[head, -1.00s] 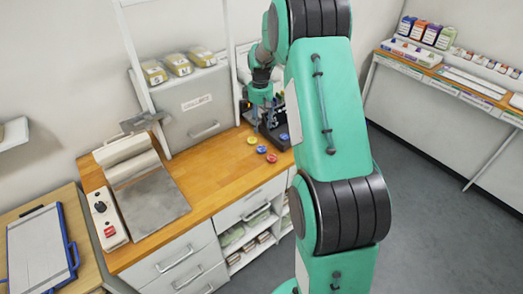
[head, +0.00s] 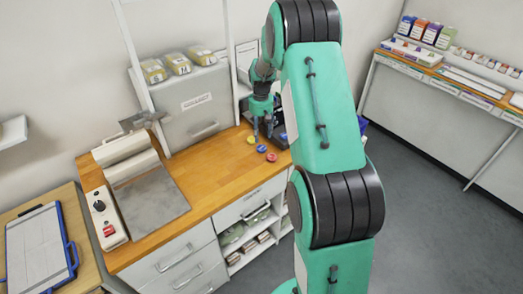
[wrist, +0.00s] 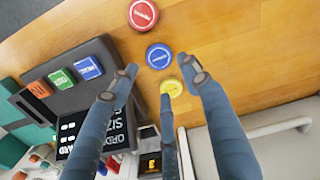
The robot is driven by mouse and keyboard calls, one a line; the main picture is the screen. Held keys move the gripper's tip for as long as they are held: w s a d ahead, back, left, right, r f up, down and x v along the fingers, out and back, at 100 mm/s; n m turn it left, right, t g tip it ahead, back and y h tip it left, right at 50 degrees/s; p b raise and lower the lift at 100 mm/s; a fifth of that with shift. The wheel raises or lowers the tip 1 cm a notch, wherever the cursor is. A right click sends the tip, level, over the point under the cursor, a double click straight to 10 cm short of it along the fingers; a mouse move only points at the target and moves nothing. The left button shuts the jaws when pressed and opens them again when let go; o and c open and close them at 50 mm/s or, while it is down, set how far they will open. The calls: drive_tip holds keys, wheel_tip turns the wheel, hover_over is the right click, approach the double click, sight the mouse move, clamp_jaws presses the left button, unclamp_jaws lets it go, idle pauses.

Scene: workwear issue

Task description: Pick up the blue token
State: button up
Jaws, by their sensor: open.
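The round blue token (head: 261,148) lies flat on the wooden counter, between a yellow token (head: 250,139) and a red token (head: 271,157). In the wrist view the blue token (wrist: 158,55) shows just beyond and between my fingertips, with the red token (wrist: 143,14) farther off and the yellow token (wrist: 171,88) between the fingers. My gripper (head: 262,136) is open and empty above the counter, just behind the tokens in the head view. Its spread fingers (wrist: 160,77) also show in the wrist view. I see no finger touching the blue token.
A dark rack (wrist: 70,100) with orange, green and blue squares and a lettered black panel stands close beside my fingers. A grey cabinet (head: 197,118) stands behind the counter. A flat-plated machine (head: 150,195) sits at left. The counter (head: 215,175) between is clear.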

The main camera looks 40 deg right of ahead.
sight(262, 147)
drive_tip(key=shift+f, duration=1.3)
drive_tip(key=shift+s+f+b, duration=0.15)
drive_tip(key=shift+f+b, duration=0.5)
drive_tip(key=shift+f, duration=1.95)
drive_tip(key=c, duration=0.8)
